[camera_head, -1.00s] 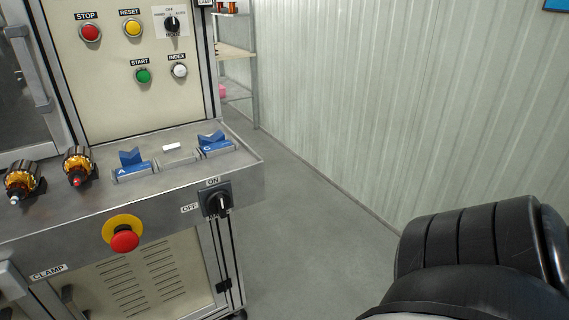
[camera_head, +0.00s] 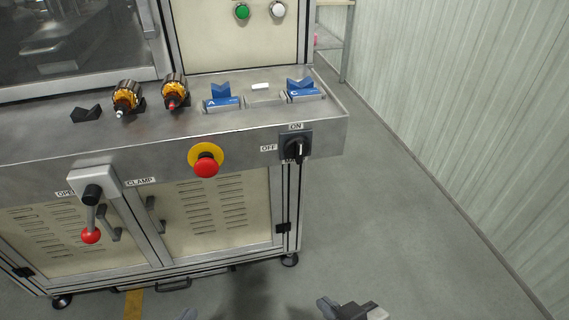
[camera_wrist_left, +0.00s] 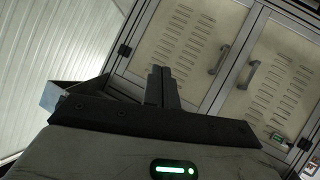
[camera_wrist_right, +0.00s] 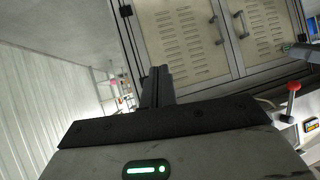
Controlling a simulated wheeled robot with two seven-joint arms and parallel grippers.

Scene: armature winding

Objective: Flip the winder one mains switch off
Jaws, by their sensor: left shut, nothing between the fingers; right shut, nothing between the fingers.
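The mains switch (camera_head: 297,147) is a black rotary knob on the right end of the bench's front face. Its handle looks upright, in line with the ON label (camera_head: 296,126) above it; the OFF label (camera_head: 268,148) is to its left. My right gripper (camera_head: 345,306) shows at the bottom edge, below and right of the switch and apart from it. Its fingers are shut and empty in the right wrist view (camera_wrist_right: 157,86). Only a tip of my left gripper (camera_head: 188,315) shows at the bottom edge. Its fingers are shut and empty in the left wrist view (camera_wrist_left: 161,86).
A red emergency stop button (camera_head: 206,165) sits left of the switch. A clamp lever (camera_head: 91,220) with a red ball hangs further left. Two armatures (camera_head: 127,98) and blue V-blocks (camera_head: 222,98) rest on the bench. Floor right of the bench is clear to the wall (camera_head: 460,110).

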